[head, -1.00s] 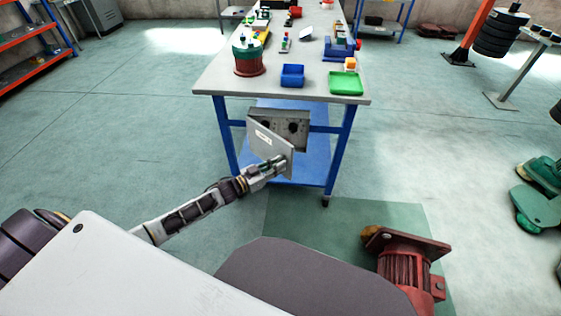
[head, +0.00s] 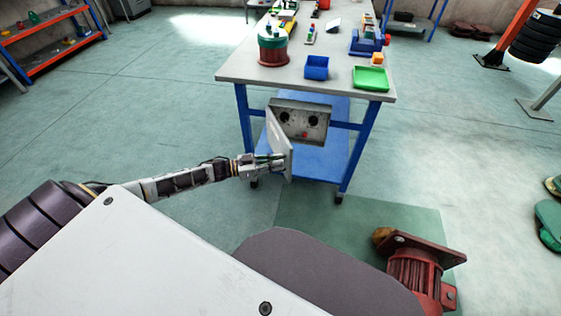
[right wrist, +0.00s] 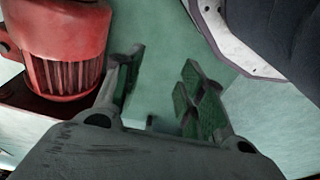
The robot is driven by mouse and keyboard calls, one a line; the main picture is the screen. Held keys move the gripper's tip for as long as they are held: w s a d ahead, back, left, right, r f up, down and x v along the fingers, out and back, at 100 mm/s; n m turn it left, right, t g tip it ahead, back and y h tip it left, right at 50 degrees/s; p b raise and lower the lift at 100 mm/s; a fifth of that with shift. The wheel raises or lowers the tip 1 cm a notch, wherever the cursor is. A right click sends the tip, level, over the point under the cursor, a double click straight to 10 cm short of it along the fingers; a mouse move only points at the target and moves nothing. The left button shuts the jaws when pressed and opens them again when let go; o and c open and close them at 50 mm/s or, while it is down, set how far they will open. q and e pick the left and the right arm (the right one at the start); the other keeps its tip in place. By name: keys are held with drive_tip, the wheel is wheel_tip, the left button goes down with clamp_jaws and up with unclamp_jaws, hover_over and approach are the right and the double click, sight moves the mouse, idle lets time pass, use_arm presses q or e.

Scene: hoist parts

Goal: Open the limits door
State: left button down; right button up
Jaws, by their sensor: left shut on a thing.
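The limits door (head: 279,143) is a thin grey panel hinged at the left side of a grey box (head: 300,119) under the front of the workbench. It stands swung out towards me, and the box's inside shows dark round fittings and a small red one. My left gripper (head: 274,160) is shut at the door's outer edge; the exact grip is too small to see. My right gripper (right wrist: 160,90) shows in the right wrist view with its fingers apart and nothing between them, above the green floor. It is not visible in the head view.
The workbench (head: 235,68) has blue legs and carries a red and green drum (head: 273,49), a blue bin (head: 316,68) and a green tray (head: 370,79). A red motor-like part (head: 415,270) is close at front right. Open floor lies left of the bench.

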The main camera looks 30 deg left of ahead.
drive_tip(key=shift+w+a+r+t+y+b, duration=0.7)
drive_tip(key=shift+a+r+t+b, duration=0.45)
drive_tip(key=shift+r+b, duration=4.35)
use_arm(q)
drive_tip(key=s+a+m+g+h, duration=0.1)
drive_tip(key=s+a+m+g, duration=0.1)
drive_tip(key=a+g, duration=0.2)
drive_tip(key=s+a+m+g+h, duration=0.2)
drive_tip(key=s+a+m+g, duration=0.1)
drive_tip(key=a, duration=0.8)
drive_tip(key=shift+f+m+g+h, duration=0.15)
drive_tip(key=shift+m+g+h, duration=0.15)
drive_tip(key=shift+g, duration=0.1)
use_arm(e)
drive_tip(key=shift+t+y, duration=0.35)
drive_tip(key=shift+y, duration=0.15)
drive_tip(key=shift+w+a+f, duration=0.1)
drive_tip(key=shift+a+f, duration=0.15)
drive_tip(key=shift+f, duration=0.4)
drive_tip(key=shift+s+a+f, duration=0.1)
drive_tip(key=shift+a+f, duration=0.1)
drive_tip(key=shift+f, duration=0.4)
drive_tip(key=shift+w+a+f, duration=0.1)
drive_tip(key=shift+a+f, duration=0.15)
drive_tip(key=shift+f, duration=0.4)
